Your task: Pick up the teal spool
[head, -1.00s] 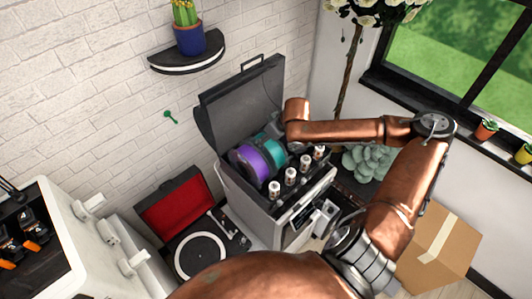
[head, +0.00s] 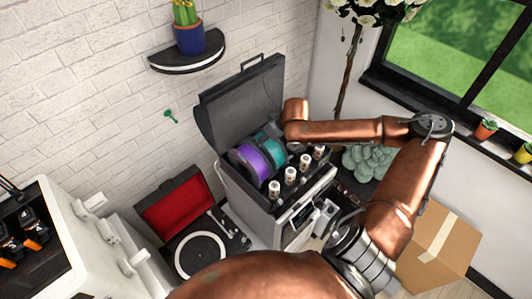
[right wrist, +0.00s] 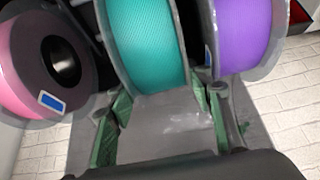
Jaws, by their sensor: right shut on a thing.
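The teal spool (head: 273,147) stands on edge in the open grey case (head: 240,190), beside the purple spool (head: 253,161). In the right wrist view the teal spool (right wrist: 148,45) is between the purple spool (right wrist: 245,35) and a pink spool (right wrist: 30,85). My right gripper (right wrist: 163,98) is shut on the teal spool, with one finger at each side of its rim. In the head view my right arm hides the gripper and the pink spool. My left gripper is not in view.
Several small white bottles (head: 274,190) line the case's front edge, close to the spools. The case's raised lid (head: 240,100) stands behind them. A record player (head: 200,250) with a red-lined lid is at the left. A cardboard box (head: 440,245) is at the right.

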